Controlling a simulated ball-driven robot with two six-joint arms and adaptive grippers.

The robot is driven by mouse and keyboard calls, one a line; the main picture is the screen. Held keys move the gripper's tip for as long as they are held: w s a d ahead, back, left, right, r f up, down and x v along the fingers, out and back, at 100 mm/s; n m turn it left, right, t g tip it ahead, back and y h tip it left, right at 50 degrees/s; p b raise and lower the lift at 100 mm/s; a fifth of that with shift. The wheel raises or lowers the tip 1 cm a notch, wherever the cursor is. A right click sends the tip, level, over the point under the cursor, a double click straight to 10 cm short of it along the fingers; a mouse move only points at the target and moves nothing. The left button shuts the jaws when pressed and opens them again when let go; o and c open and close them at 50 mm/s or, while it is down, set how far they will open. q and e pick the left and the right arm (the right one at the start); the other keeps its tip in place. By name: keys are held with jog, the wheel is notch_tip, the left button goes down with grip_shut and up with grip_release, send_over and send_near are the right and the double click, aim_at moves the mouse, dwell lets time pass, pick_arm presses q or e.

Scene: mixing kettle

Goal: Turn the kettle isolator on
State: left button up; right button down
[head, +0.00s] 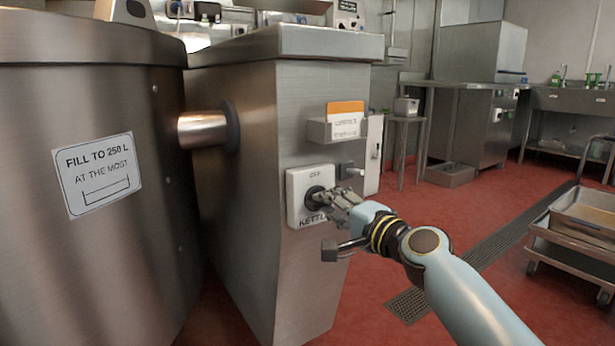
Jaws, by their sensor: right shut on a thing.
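The kettle isolator (297,184) is a white square switch plate marked "OFF" at the top and "KETTLE" at the bottom. It sits on the front face of the steel pillar (262,262) beside the big kettle (100,262). A dark round knob is at its middle. My right gripper (322,199) comes in from the right and is shut on the knob, with its fingers hiding most of it. Which way the knob points cannot be told. My left gripper is not in view.
A small steel holder with a card (345,130) and a short lever (352,171) stick out just above the isolator. Another lever (338,250) juts out below my gripper. A steel cart (585,222) stands at right. Red floor lies clear between.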

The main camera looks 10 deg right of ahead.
jog(key=c, duration=1.7)
grip_release()
jog(key=shift+m, duration=0.6)
jog(key=o, duration=0.5)
jog(key=v, duration=0.7)
